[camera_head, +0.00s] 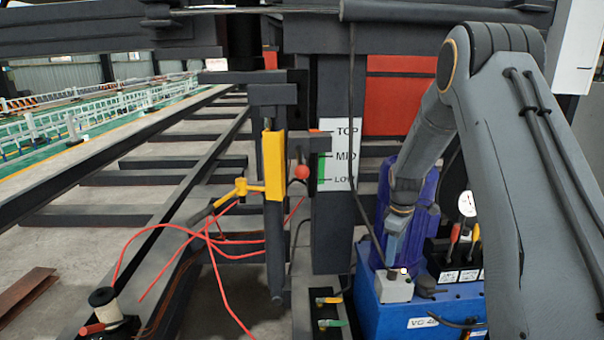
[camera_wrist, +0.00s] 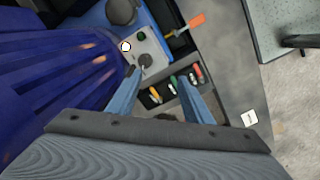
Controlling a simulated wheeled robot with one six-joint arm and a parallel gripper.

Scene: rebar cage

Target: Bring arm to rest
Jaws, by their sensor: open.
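My arm (camera_head: 510,150) reaches up on the right of the head view and bends down at the elbow. My gripper (camera_head: 391,255) points down in front of a dark blue ribbed motor, above a light grey box on the blue machine. In the wrist view my gripper (camera_wrist: 157,82) shows two blue-grey fingers spread apart with nothing held between them. Beyond the fingertips lie the grey box (camera_wrist: 147,50) and a dark tray (camera_wrist: 172,88) with several coloured handles. The head view does not show clearly whether the fingertips touch anything.
The blue motor (camera_head: 420,190) and blue machine (camera_head: 440,310) stand close to my gripper. A TOP/MID/LOW sign (camera_head: 341,150) and a yellow lever (camera_head: 273,165) are to the left. Red cord (camera_head: 215,240) hangs over dark rails. A gauge (camera_head: 467,203) stands right.

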